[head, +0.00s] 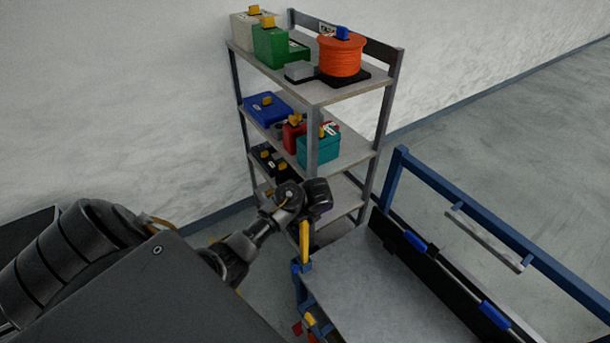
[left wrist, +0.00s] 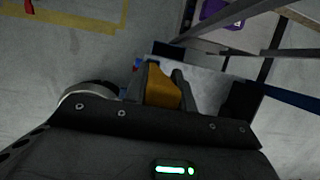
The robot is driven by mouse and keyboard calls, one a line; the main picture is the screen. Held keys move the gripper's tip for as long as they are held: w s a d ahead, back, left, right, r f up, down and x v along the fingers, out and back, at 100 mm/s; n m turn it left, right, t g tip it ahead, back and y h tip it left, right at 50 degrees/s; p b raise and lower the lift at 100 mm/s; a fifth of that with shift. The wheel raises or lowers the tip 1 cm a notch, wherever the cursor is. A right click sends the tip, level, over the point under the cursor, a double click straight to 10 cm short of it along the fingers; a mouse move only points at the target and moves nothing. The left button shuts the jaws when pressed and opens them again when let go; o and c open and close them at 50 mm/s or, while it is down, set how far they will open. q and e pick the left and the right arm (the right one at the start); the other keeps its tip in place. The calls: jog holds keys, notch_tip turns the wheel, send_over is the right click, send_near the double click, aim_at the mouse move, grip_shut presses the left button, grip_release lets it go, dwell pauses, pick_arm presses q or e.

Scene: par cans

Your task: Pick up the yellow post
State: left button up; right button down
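The yellow post (head: 304,242) stands roughly upright at the near left corner of the blue-framed cart, its foot at a blue holder (head: 303,267). My left gripper (head: 312,212) is at the top of the post, pointing down. In the left wrist view the yellow post (left wrist: 162,88) fills the space between the two dark fingers of my left gripper (left wrist: 163,75), which look shut on it. In the head view the gripper body hides the post's upper end. My right gripper is in neither view.
A grey shelf rack (head: 345,160) stands just behind, with an orange spool (head: 342,57), a green box (head: 272,48) and a teal box (head: 318,148). The cart (head: 375,290) has a bare grey deck and a blue rail (head: 470,210). Open floor (head: 530,130) lies right.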

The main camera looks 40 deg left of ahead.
pick_arm(q)
jog(key=shift+c, duration=1.3)
jog(key=shift+r, duration=0.1)
